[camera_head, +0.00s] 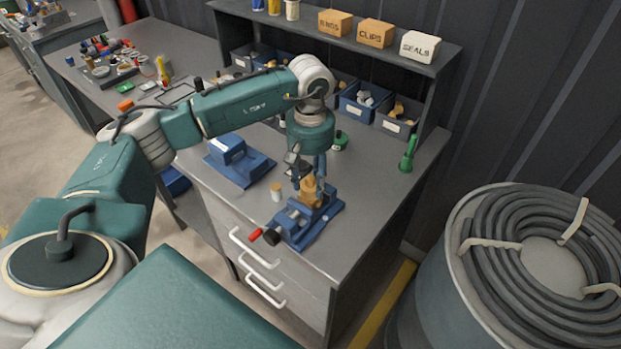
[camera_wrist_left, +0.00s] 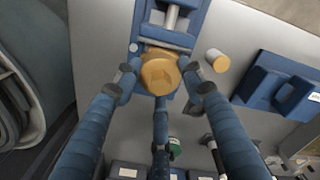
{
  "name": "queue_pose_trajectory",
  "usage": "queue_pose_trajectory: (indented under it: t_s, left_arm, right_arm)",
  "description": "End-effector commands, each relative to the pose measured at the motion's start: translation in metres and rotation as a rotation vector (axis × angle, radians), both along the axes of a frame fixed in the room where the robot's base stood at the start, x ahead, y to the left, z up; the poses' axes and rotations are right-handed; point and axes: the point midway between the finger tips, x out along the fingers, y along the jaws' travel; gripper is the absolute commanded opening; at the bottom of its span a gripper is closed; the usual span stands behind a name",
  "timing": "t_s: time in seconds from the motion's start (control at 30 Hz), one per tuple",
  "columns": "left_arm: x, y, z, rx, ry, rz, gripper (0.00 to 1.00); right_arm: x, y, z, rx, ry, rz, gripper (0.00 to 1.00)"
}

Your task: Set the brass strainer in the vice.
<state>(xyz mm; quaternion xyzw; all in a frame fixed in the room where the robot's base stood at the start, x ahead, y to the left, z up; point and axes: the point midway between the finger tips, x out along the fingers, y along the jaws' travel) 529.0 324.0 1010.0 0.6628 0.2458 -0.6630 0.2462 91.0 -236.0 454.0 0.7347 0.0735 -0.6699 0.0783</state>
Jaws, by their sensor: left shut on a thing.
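The brass strainer (camera_head: 310,187) is upright at the blue vice (camera_head: 318,218) near the bench's front right corner. In the left wrist view the brass strainer (camera_wrist_left: 159,72) shows its round end with a hex recess, over the vice (camera_wrist_left: 184,20). My left gripper (camera_head: 307,178) points down and is shut on the strainer; its blue fingers (camera_wrist_left: 160,75) lie around it. I cannot tell whether the vice jaws touch the strainer. My right gripper is not in view.
A blue block-like fixture (camera_head: 238,162) stands left of the vice. A small tan-topped cylinder (camera_head: 277,191) is close beside the vice. A green bottle (camera_head: 408,154) stands at the right. Parts bins (camera_head: 362,102) line the back under a shelf. A hose drum (camera_head: 452,270) stands beyond the bench's right side.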

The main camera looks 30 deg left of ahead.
Motion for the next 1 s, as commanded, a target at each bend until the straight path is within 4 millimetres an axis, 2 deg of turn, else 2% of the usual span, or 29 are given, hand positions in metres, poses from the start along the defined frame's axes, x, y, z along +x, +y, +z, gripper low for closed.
queue_pose_trajectory:
  t_s: [0.03, 0.07, 0.13, 0.17, 0.53, 0.57, 0.67, 1.0]
  left_arm:
    - [0.0, 0.0, -0.002, -0.001, -0.002, 0.0, 0.0]
    - [0.0, 0.0, -0.003, 0.0, 0.0, 0.0, 0.42]
    - [0.0, 0.0, -0.002, -0.001, 0.001, 0.0, 0.56]
    - [0.0, 0.0, -0.002, -0.001, 0.001, 0.0, 0.59]
    - [0.0, 0.0, 0.004, 0.0, 0.0, 0.0, 0.59]
    - [0.001, 0.0, 0.005, 0.0, -0.001, 0.0, 0.59]
    - [0.001, 0.0, 0.019, 0.0, -0.005, 0.0, 0.59]
    - [0.002, 0.0, 0.091, -0.001, -0.005, 0.0, 0.59]
  right_arm:
    - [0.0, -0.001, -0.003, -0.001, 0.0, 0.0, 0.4]
    - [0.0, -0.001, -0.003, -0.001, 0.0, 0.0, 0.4]
    - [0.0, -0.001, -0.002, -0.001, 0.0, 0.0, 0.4]
    - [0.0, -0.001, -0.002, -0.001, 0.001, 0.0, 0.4]
    - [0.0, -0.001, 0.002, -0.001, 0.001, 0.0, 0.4]
    - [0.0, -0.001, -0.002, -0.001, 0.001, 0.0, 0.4]
    - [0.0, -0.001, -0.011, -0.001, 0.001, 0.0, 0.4]
    - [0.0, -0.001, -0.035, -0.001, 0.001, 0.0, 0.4]
